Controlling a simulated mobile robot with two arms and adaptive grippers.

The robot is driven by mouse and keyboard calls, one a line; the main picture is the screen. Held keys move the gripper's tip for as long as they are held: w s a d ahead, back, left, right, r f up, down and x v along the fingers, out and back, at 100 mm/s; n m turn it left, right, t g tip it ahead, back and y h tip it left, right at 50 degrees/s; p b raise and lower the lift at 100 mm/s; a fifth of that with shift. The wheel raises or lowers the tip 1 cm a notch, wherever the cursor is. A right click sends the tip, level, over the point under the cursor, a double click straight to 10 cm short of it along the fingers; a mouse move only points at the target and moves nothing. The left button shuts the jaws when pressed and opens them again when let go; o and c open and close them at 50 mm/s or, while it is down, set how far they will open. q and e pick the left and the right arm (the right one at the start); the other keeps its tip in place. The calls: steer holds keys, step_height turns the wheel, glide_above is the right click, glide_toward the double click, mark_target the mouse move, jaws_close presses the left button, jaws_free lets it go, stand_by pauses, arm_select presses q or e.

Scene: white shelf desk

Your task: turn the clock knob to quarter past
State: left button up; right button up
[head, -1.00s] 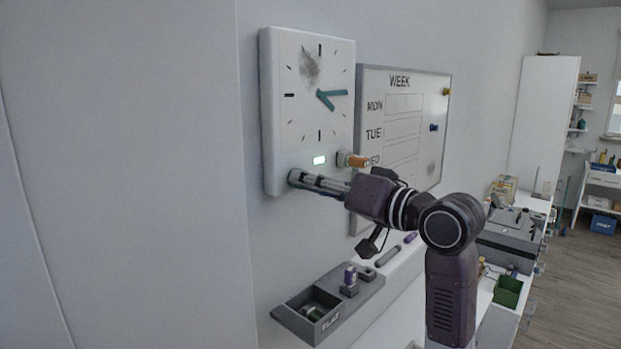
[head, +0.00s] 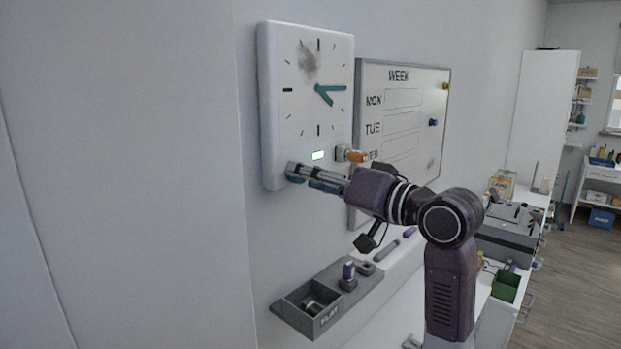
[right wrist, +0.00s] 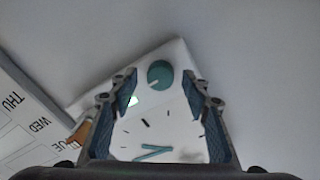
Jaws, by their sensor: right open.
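My right gripper (head: 297,172) is open at the clock's lower edge. In the right wrist view its fingers stand on either side of the knob, apart from it. My left gripper is out of view.
An orange-tipped item (head: 355,156) sticks out beside the clock's lower right, close above my gripper. A week whiteboard (head: 440,100) hangs to the right. Below are a grey tray (head: 290,318) and the desk with a green bin (head: 506,287). The wall left of the clock is bare.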

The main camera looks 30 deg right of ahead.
steer(key=v, duration=1.2)
steer(key=shift+d, duration=0.1)
